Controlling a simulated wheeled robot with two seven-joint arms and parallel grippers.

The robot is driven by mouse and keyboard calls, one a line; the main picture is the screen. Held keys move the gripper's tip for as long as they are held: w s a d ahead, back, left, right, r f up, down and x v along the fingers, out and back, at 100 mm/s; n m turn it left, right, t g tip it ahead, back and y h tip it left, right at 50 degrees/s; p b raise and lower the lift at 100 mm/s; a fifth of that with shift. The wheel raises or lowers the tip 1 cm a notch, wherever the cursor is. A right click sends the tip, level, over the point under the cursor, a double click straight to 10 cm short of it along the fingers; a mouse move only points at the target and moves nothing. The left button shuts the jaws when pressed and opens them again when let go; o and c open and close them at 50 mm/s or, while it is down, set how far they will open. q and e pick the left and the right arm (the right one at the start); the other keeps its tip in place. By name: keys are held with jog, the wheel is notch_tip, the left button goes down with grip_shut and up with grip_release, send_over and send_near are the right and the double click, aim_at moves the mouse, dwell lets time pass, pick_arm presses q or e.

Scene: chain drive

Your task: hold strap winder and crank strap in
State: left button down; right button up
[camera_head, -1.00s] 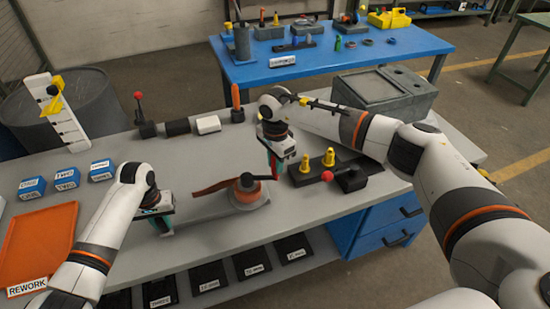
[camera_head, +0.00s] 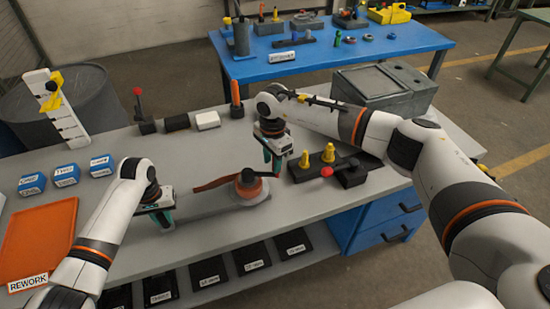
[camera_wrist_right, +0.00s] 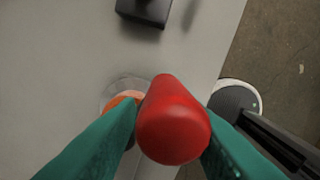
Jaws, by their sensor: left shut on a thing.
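The strap winder (camera_head: 249,188) stands on the near part of the grey bench, with an orange coil on a light grey base. Its orange-brown strap (camera_head: 212,184) runs out to the left. My left gripper (camera_head: 166,219) is shut at the left end of the base; its fingertips are partly hidden. My right gripper (camera_head: 274,168) is above and just right of the coil, pointing down. In the right wrist view a red knob (camera_wrist_right: 173,122) sits between its teal fingers; whether they press on it is unclear.
A black block with yellow pegs (camera_head: 329,154) and a red-knobbed black fixture (camera_head: 352,174) stand close right of my right gripper. Blue labelled boxes (camera_head: 66,176) and the orange rework tray (camera_head: 40,238) are at left. The bench between tray and winder is mostly clear.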

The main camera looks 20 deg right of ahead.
jog(key=shift+o, duration=1.1)
jog(key=shift+w, duration=0.1)
jog(key=shift+d, duration=0.15)
jog(key=shift+d+r, duration=0.1)
jog(key=shift+r, duration=0.1)
notch_tip(320, 180, up, 11)
jog(key=shift+r, duration=0.3)
jog(key=shift+s+d+m, duration=0.3)
jog(key=shift+m, duration=0.3)
notch_tip(320, 180, down, 12)
jog(key=shift+r, duration=0.1)
